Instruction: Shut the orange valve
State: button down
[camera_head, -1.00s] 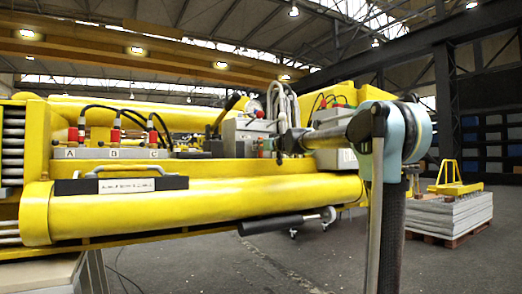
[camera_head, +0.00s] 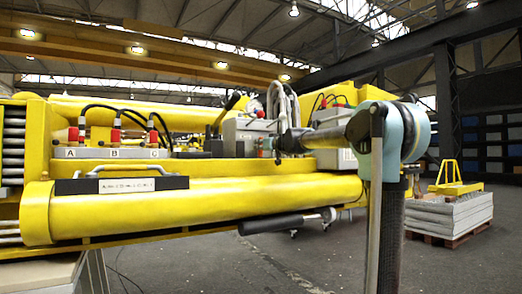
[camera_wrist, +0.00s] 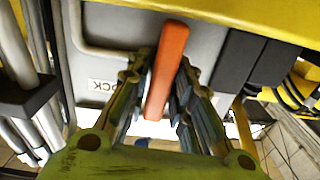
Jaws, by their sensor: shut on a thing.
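The orange valve (camera_wrist: 165,70) shows in the wrist view as a flat orange lever on a grey panel (camera_wrist: 205,45). It runs nearly along the picture's height, its top leaning a little right. My gripper (camera_wrist: 160,92) has a finger on each side of the lever and is shut on it. The lever's lower end lies between the fingers. In the head view my gripper (camera_head: 280,145) is at the grey box on the yellow boom (camera_head: 200,205); the valve cannot be made out there.
A label ending in "CK" (camera_wrist: 102,88) is left of the lever. Black blocks (camera_wrist: 250,62) stand close on the right, and grey pipes (camera_wrist: 20,60) at far left. Hoses (camera_head: 285,100) hang by my gripper in the head view. A pallet stack (camera_head: 450,215) stands at right.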

jog(key=m, duration=0.5)
jog(key=shift+w+d, duration=0.15)
jog(key=shift+d, duration=0.15)
jog(key=m, duration=0.4)
jog(key=shift+w+d+f, duration=0.1)
jog(key=shift+d+f, duration=0.05)
jog(key=m, duration=0.4)
jog(key=shift+d+f+m, duration=0.1)
jog(key=shift+f+m, duration=0.05)
jog(key=shift+m, duration=0.25)
jog(key=shift+f+m, duration=0.2)
jog(key=shift+m, duration=1.6)
jog(key=c, duration=1.5)
grip_release()
jog(key=shift+w+f, duration=0.1)
